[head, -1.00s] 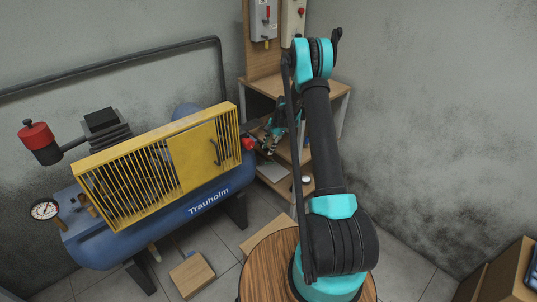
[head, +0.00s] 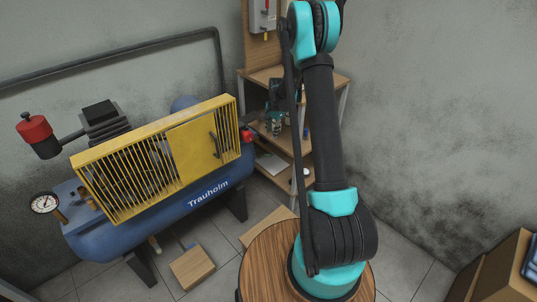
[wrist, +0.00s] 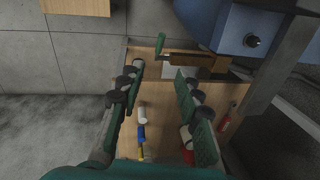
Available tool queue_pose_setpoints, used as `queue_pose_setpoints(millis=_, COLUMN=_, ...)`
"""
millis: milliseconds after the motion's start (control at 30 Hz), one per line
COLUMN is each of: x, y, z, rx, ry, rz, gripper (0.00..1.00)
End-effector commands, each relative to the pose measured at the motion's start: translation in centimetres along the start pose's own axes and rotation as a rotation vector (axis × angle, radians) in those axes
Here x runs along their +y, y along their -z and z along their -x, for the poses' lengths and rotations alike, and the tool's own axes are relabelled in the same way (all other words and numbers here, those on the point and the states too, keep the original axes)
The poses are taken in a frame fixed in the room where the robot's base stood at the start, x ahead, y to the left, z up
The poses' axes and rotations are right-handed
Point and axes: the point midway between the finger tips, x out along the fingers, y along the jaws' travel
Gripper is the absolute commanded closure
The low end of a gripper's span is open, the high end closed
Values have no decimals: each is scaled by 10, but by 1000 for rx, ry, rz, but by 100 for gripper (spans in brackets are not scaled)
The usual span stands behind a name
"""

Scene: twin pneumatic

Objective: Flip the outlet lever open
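A green lever handle (wrist: 160,43) stands out from a brass-coloured valve and pipe (wrist: 205,64) at the end of the blue compressor tank (wrist: 232,28) in the wrist view. The handle points across the line of the pipe. My gripper (wrist: 158,74) is open and empty, its two dark green fingers apart. The lever shows just beyond the fingertips, between them in the picture; I see no contact. In the head view my gripper (head: 274,120) is small, beside the tank's right end, and the lever cannot be made out there.
A wooden shelf unit (head: 328,88) stands behind my gripper, with small tools (wrist: 141,132) on it. The yellow-grilled compressor (head: 212,188) fills the left. A wooden block (head: 192,268) lies on the floor. Walls close in behind and at right.

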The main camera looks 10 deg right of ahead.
Motion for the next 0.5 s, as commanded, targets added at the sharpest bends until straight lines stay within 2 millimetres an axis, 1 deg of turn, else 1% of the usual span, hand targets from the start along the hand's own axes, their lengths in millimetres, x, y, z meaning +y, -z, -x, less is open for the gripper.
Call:
queue_pose_setpoints(millis=167, x=0, y=0, z=-23, rx=0, ry=0, rz=0, gripper=66)
queue_pose_setpoints(millis=500, x=0, y=0, z=-86, rx=-1, ry=0, rz=-1, gripper=66)
